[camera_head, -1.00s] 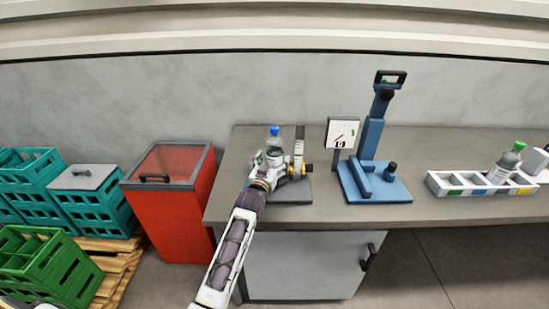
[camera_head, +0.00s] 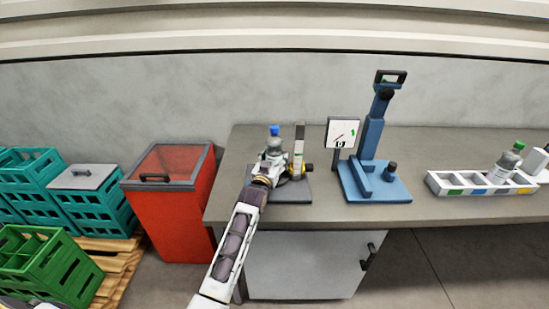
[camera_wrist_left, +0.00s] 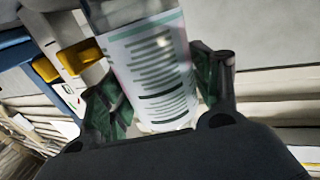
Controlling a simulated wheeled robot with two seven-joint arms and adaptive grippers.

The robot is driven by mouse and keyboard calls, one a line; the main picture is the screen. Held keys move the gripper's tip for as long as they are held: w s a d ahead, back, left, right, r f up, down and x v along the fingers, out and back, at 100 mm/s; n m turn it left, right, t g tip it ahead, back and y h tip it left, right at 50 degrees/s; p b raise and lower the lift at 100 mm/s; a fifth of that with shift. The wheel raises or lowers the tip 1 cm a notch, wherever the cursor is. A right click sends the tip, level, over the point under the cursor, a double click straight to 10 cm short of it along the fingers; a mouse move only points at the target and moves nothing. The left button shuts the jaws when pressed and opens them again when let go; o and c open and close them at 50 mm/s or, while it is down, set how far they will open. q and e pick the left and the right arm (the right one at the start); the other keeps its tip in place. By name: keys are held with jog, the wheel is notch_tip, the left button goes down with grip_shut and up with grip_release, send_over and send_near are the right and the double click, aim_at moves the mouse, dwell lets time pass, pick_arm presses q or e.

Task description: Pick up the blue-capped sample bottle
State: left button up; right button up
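The blue-capped sample bottle (camera_head: 274,131) stands upright on a dark base plate (camera_head: 294,195) at the left part of the bench, its lower part hidden behind my left gripper (camera_head: 273,158). In the left wrist view the bottle's white label with green print (camera_wrist_left: 152,68) lies between the two dark green fingers of my left gripper (camera_wrist_left: 160,88). The fingers are open around it, one on each side, very close to its sides. I cannot make out firm contact. My right gripper is not in view.
A post with a yellow-and-black knob (camera_head: 299,150) stands just right of the bottle. A small display (camera_head: 342,133) and a blue press (camera_head: 374,140) are farther right. A white rack (camera_head: 450,185) holds a green-capped bottle (camera_head: 508,160). A red bin (camera_head: 165,215) stands left of the bench.

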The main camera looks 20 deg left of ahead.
aim_at(273, 137)
pick_arm(q)
jog(key=c, duration=0.9)
jog(key=shift+r, duration=0.1)
jog(key=shift+c, duration=0.2)
jog(key=shift+r, duration=0.1)
jog(key=shift+r, duration=4.9)
